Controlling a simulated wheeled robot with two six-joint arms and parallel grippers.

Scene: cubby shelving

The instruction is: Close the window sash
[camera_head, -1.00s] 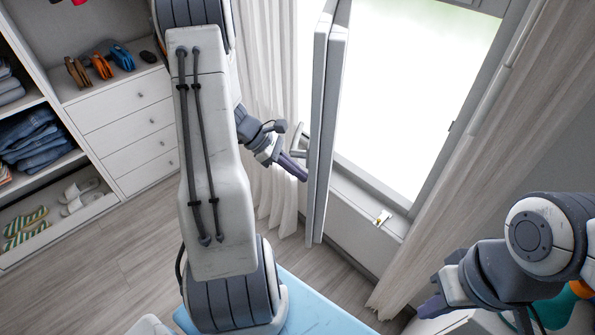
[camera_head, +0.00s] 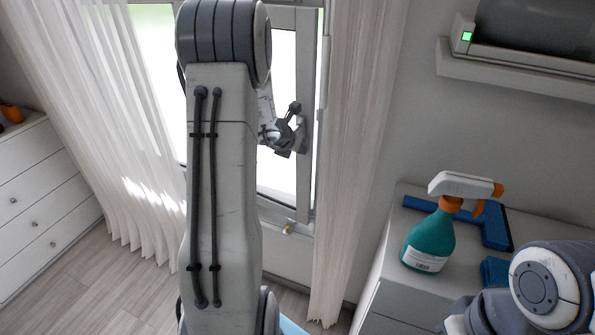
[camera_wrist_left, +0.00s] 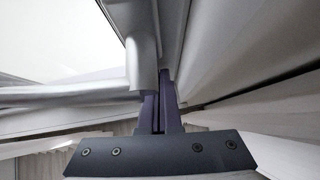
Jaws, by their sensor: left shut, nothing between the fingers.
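The window sash (camera_head: 306,185) is a grey-white frame around bright glass. In the head view it stands at or close to the plane of the window frame (camera_head: 323,95); I cannot tell whether a gap remains. The sash handle (camera_head: 303,133) is on its right stile. My left gripper (camera_head: 284,146) is beside the handle, its fingers partly hidden. In the left wrist view its purple-grey fingers (camera_wrist_left: 160,112) are shut with nothing between them, close to a grey handle lever (camera_wrist_left: 141,62). My right arm shows at the lower right, its fingers out of view.
White curtains hang left (camera_head: 120,150) and right (camera_head: 352,160) of the window. A latch piece (camera_head: 289,227) sits on the sill. A teal spray bottle (camera_head: 428,240) and blue pieces (camera_head: 495,228) stand on a white cabinet (camera_head: 400,215) at the right, near my right arm. Drawers (camera_head: 45,215) are far left.

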